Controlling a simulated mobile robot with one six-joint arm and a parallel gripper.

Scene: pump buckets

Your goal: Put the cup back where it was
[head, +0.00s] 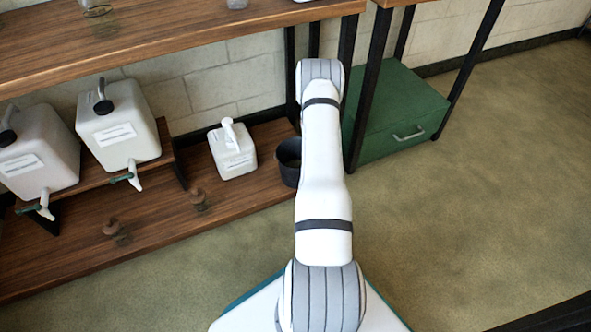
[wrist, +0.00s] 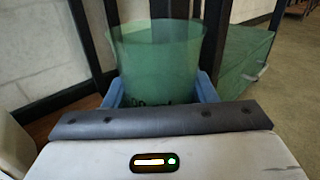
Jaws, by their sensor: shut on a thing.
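A see-through green cup (wrist: 158,62) is upright between the two blue fingers of my gripper (wrist: 159,92) in the wrist view. The gripper is shut on it, one finger on each side. In the head view my own arm hides the gripper and the cup. In the wrist view, dark shelf posts and a pale block wall stand behind the cup. I cannot tell which spot the cup came from.
The lower wooden shelf (head: 165,232) holds a black bucket (head: 289,176), a white jug (head: 233,158) and two white containers with taps (head: 119,130). The upper wooden shelf (head: 180,30) runs above. A green cabinet (head: 400,118) stands right of my arm. Floor at right is clear.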

